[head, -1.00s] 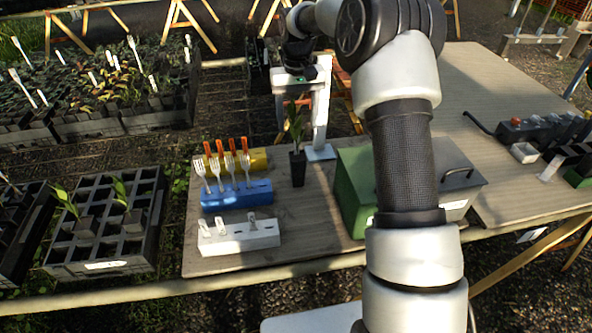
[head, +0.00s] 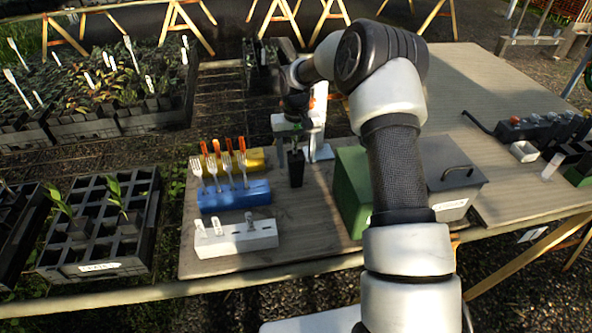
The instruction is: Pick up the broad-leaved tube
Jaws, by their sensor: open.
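A dark tube (head: 296,171) stands upright on the wooden table, right of the fork blocks. Its plant is now mostly hidden by my gripper. My gripper (head: 294,150) points down over this tube, with its fingers apart around the plant and near the pot's top. I cannot tell whether the fingers touch it. Two other leafy tubes sit in the black crate on the left: one at the crate's left side (head: 62,203) and one near its middle (head: 118,200). Their leaves look green and fairly broad.
A pale post stands just right of the tube. Yellow, blue (head: 234,196) and white (head: 236,239) blocks stand to its left, with forks and labels in them. A green box (head: 352,190) and a grey lidded box (head: 455,180) stand right. Seedling trays (head: 150,122) lie at back left.

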